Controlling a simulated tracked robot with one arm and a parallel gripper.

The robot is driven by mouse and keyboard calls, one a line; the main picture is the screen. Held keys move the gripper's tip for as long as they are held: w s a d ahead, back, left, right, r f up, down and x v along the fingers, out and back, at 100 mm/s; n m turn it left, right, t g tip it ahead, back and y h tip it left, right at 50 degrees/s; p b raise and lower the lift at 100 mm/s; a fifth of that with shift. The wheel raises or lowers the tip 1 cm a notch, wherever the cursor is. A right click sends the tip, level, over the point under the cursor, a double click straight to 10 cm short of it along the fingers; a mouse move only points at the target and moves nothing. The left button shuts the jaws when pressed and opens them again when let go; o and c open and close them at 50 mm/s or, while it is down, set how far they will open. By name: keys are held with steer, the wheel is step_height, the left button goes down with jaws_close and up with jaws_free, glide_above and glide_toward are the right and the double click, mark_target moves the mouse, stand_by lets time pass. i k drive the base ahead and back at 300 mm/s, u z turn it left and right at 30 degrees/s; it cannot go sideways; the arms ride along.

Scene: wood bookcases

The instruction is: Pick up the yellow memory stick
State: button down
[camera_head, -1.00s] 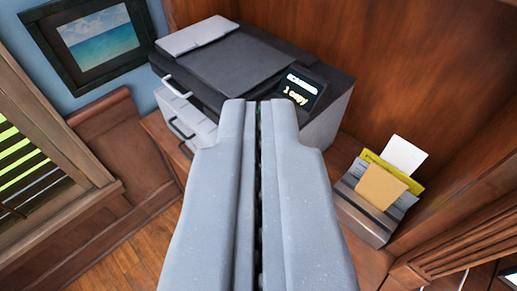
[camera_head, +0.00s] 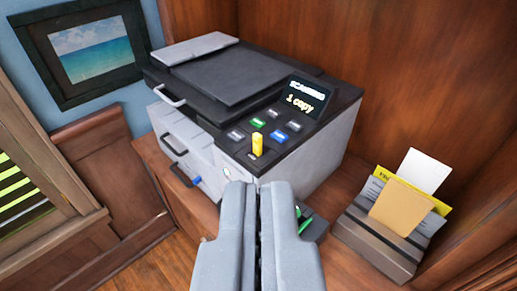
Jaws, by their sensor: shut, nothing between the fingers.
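The yellow memory stick (camera_head: 257,145) stands upright at the front edge of the printer's control panel, near its buttons. The printer (camera_head: 213,148) is a grey and black machine on a wooden surface, with a small lit screen (camera_head: 304,97) reading "1 copy". My gripper (camera_head: 257,186) is in the lower middle of the view, its two grey fingers shut together with nothing between them. Its tips appear just below the memory stick in the picture, apart from it. The gripper hides part of the printer's lower front.
A holder (camera_head: 373,246) with papers and envelopes stands right of the printer. A wooden wall (camera_head: 395,70) rises behind. A dark object with green parts (camera_head: 314,228) lies beside my gripper.

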mark_target(257, 138)
steer(key=k, duration=0.5)
steer(key=u, duration=1.2)
steer(key=i, duration=1.7)
steer(key=z, duration=2.1)
